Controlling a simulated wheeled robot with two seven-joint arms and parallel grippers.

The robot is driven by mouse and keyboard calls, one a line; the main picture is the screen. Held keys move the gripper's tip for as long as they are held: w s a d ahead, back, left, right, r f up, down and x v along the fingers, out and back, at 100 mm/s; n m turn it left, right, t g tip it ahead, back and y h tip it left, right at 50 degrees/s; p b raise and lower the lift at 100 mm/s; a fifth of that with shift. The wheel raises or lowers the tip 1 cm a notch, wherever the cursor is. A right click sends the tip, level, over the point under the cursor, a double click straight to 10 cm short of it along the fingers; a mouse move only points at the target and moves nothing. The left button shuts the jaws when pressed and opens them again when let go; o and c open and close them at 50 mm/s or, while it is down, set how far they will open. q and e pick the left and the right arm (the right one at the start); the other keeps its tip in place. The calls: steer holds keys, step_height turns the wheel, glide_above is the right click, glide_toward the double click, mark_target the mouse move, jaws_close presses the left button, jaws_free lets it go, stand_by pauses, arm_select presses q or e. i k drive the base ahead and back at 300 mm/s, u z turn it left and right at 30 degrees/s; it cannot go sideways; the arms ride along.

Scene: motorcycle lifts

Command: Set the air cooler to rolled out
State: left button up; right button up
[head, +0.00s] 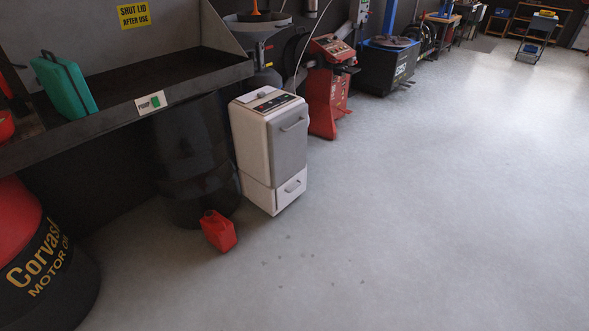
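The air cooler (287,139) is a white upright box with a grey front panel, a handle on that panel and a lower drawer with its own handle. A dark control strip shows on its top. It stands on the floor left of the middle, beside a dark drum and in line with the equipment along the wall. Its wheels or feet are too small to make out. Neither of my grippers shows in the head view.
A red can (218,231) stands on the floor in front of the dark drum (190,160), left of the cooler. A red machine (325,95) stands behind the cooler. The floor to the right is wide and clear.

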mark_target(270, 142)
steer(key=u, duration=0.55)
steer(key=i, duration=0.95)
steer(key=u, duration=0.4)
steer(key=i, duration=1.45)
steer(key=z, duration=0.5)
